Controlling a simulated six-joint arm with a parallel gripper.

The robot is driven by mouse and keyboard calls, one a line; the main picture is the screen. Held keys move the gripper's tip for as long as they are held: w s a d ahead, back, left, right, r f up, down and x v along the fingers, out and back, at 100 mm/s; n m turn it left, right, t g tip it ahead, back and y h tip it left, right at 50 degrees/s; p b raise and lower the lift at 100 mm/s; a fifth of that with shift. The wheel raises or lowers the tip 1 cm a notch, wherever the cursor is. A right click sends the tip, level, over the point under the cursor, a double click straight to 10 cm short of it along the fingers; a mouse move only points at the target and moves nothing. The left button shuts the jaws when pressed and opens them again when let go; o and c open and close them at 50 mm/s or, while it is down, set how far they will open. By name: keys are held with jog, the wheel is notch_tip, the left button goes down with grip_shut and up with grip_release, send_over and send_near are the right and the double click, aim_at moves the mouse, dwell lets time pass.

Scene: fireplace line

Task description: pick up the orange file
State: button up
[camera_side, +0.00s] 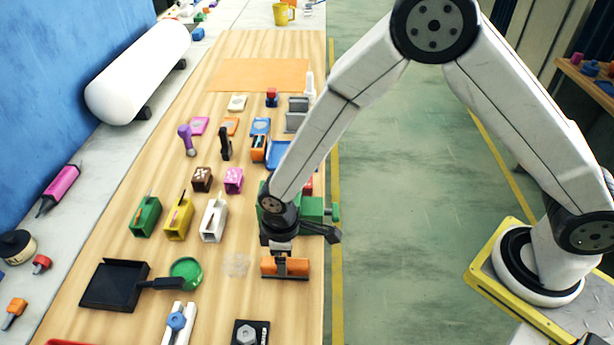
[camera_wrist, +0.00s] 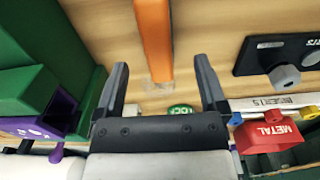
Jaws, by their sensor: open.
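The orange file (camera_side: 270,266) appears as an orange bar on the wooden bench, directly under my gripper (camera_side: 284,258) in the side view. In the wrist view the orange bar (camera_wrist: 154,35) runs from the top edge down to between the two fingers. My gripper (camera_wrist: 160,68) is open, with a dark finger on each side of the bar and visible gaps on both sides. I cannot tell how far the fingertips are above the bench. The gripper hides part of the bar in the side view.
A green machine (camera_side: 312,208) stands just behind my gripper. A black plate with a grey nut (camera_side: 250,333) lies in front. A black dustpan (camera_side: 115,284) and a green round dish (camera_side: 187,270) are to the left. Green, yellow and white holders (camera_side: 213,220) stand farther back.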

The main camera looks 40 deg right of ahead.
jog(key=shift+w+f, duration=0.15)
jog(key=shift+f, duration=2.5)
grip_shut()
